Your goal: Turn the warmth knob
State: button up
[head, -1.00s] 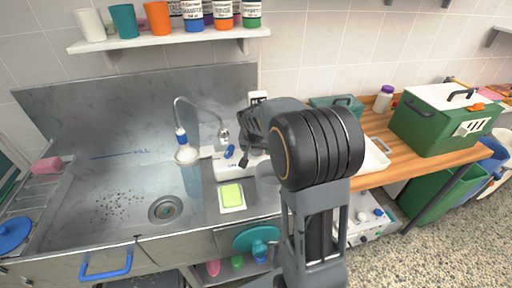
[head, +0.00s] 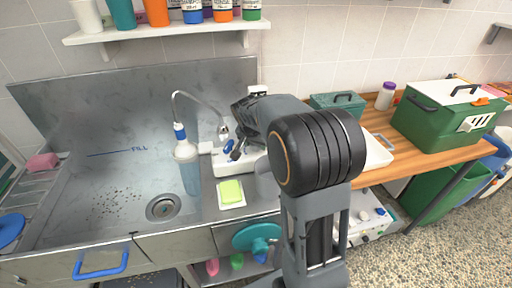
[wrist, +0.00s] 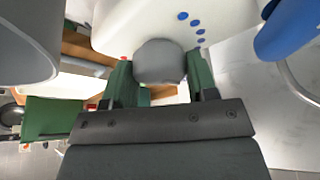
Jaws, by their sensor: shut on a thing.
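The warmth knob (wrist: 160,60) is a round grey knob on the face of a white box, beside a row of blue dots of growing size. My gripper (wrist: 161,77) has its two green fingers on either side of the knob and is shut on it. In the head view the white box (head: 222,163) stands at the right end of the sink's back ledge. My gripper (head: 236,155) reaches down to it there. My arm hides part of the box, and the knob cannot be made out in that view.
A blue lever (wrist: 290,28) is close on the right in the wrist view, and a grey cup (wrist: 25,45) is close on the left. A yellow-green sponge (head: 230,191) lies in front of the box.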

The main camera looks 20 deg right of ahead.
dwell(0.3)
jog(key=o, duration=0.9)
jog(key=v, duration=1.4)
jog(key=shift+w, duration=0.1)
jog(key=s+a+f+n+y+p, duration=0.1)
jog(key=s+a+f+n, duration=0.2)
jog(key=s, duration=0.6)
jog(key=s+a+f+n+y+p, duration=0.1)
jog(key=s+a+f+n+y, duration=0.1)
jog(key=s+f+n, duration=0.3)
jog(key=s+a+n, duration=0.1)
jog(key=s, duration=0.3)
jog(key=shift+a+f, duration=0.3)
jog(key=shift+a, duration=0.05)
